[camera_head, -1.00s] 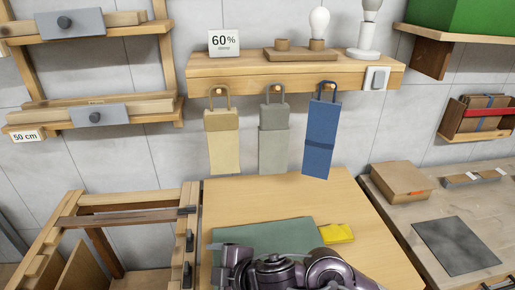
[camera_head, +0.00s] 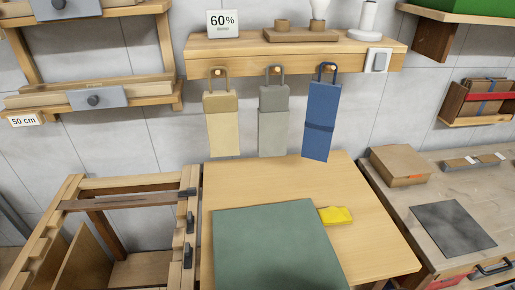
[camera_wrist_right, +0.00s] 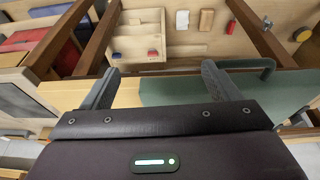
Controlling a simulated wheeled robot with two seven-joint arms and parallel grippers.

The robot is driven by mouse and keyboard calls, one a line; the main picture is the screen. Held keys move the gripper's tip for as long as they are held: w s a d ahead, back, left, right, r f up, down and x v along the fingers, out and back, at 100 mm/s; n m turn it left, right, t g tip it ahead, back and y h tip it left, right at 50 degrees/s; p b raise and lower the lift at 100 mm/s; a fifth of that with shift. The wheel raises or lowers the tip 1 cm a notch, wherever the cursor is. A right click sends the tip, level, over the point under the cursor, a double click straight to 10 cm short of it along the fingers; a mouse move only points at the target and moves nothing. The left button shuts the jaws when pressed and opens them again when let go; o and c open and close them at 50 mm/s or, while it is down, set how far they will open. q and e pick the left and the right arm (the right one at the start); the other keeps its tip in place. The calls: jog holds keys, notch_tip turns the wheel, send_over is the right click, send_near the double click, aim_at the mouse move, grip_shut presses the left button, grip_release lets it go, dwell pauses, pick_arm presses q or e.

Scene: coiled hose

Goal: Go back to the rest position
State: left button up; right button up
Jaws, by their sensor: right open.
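My right gripper (camera_wrist_right: 160,70) shows in the right wrist view. Its two fingers are wide apart and nothing is between them. Beyond the fingers are a pale wooden surface and a green sheet-like thing (camera_wrist_right: 180,90). Neither of my grippers shows in the head view. There, the wooden table (camera_head: 370,240) carries a green mat (camera_head: 270,245) lying flat and a folded yellow cloth (camera_head: 336,215) beside the mat's upper right corner. My left gripper is in neither view.
Beige (camera_head: 222,125), grey (camera_head: 273,125) and blue (camera_head: 321,120) bags hang from pegs under a wall shelf (camera_head: 290,62). A wooden rack (camera_head: 130,184) stands left of the table. A workbench (camera_head: 400,205) with a box (camera_head: 400,165) and a dark plate (camera_head: 453,224) stands right.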

notch_tip(320, 180, down, 28)
jog(key=s+f+g, duration=0.1)
jog(key=s+d+f+g, duration=0.1)
jog(key=s+d+f, duration=0.2)
jog(key=s+f, duration=1.5)
jog(key=shift+s+d+f+n, duration=0.15)
jog(key=shift+s+f+n, duration=0.2)
jog(key=shift+s, duration=0.8)
